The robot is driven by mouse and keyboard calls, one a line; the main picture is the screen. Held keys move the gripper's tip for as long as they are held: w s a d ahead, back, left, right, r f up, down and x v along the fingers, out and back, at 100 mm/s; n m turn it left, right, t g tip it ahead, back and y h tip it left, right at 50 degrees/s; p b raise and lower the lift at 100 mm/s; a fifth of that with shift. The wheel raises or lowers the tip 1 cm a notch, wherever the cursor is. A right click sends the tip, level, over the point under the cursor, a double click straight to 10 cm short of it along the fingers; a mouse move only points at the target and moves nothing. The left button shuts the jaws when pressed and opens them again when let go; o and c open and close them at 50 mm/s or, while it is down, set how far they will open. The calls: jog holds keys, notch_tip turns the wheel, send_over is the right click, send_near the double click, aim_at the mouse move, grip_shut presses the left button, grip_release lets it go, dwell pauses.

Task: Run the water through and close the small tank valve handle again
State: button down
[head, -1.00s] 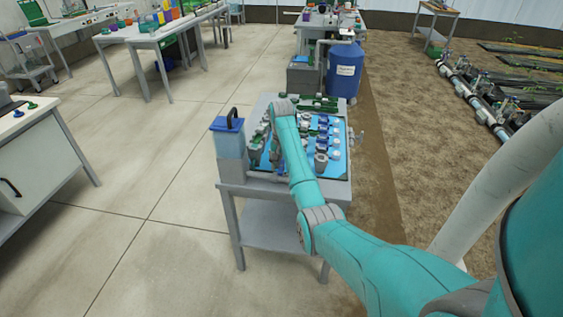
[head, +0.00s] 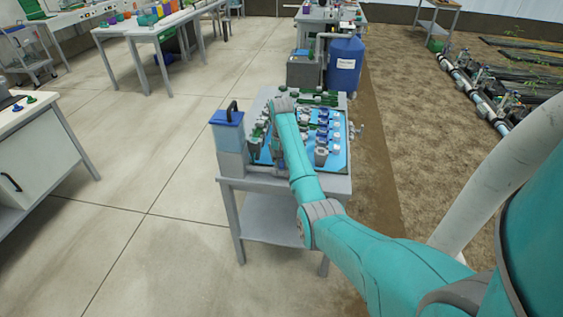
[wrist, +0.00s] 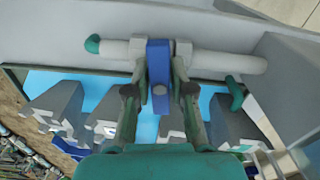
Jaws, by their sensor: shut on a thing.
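In the wrist view my gripper (wrist: 160,62) is shut on a blue valve handle (wrist: 158,86), with one finger on each side of it. The handle lies crosswise to a white pipe (wrist: 215,60) that runs left to right behind it. The pipe has a green end at the left. In the head view the small tank (head: 229,138), pale blue with a blue lid and black grip, stands at the left edge of the skid table. My gripper is hidden there behind my teal arm. Water flow cannot be made out.
The skid table (head: 335,183) carries a blue panel with several grey, white and blue fittings close to my arm. A blue barrel (head: 344,65) stands behind it. A white bench (head: 40,150) is at the left. The concrete floor (head: 160,180) between them is clear.

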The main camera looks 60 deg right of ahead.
jog(key=n, duration=0.4)
jog(key=shift+n, duration=0.3)
jog(key=n, duration=0.8)
jog(key=shift+n, duration=0.3)
jog(key=n, duration=0.4)
jog(key=shift+n, duration=0.3)
jog(key=c, duration=0.9)
grip_release()
jog(key=shift+c, duration=0.2)
